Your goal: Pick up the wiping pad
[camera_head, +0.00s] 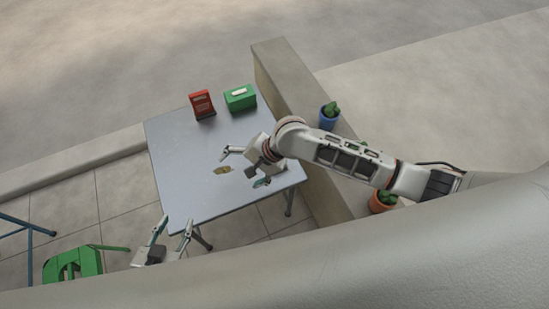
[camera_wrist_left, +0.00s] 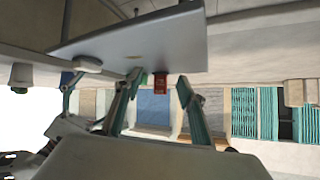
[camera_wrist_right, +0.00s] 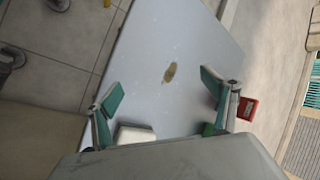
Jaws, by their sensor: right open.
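In the right wrist view a white block (camera_wrist_right: 135,135), which looks like the wiping pad, sits at the table's lower edge of view, partly hidden by my gripper body. I cannot clearly tell it apart in the head view, where my right gripper covers that area. My right gripper (camera_head: 243,168) is open above the grey table (camera_head: 185,150), with its fingers (camera_wrist_right: 160,92) spread either side of the block's area; I see no contact. A brown patch (camera_head: 222,170) lies on the table beside it. My left gripper (camera_head: 172,228) is open and empty off the table's near edge.
A red box (camera_head: 201,104) and a green box (camera_head: 240,97) stand at the table's far edge. A low wall (camera_head: 283,80) with potted cacti (camera_head: 329,116) runs along the right. A green object (camera_head: 72,266) stands at lower left. The table's left half is clear.

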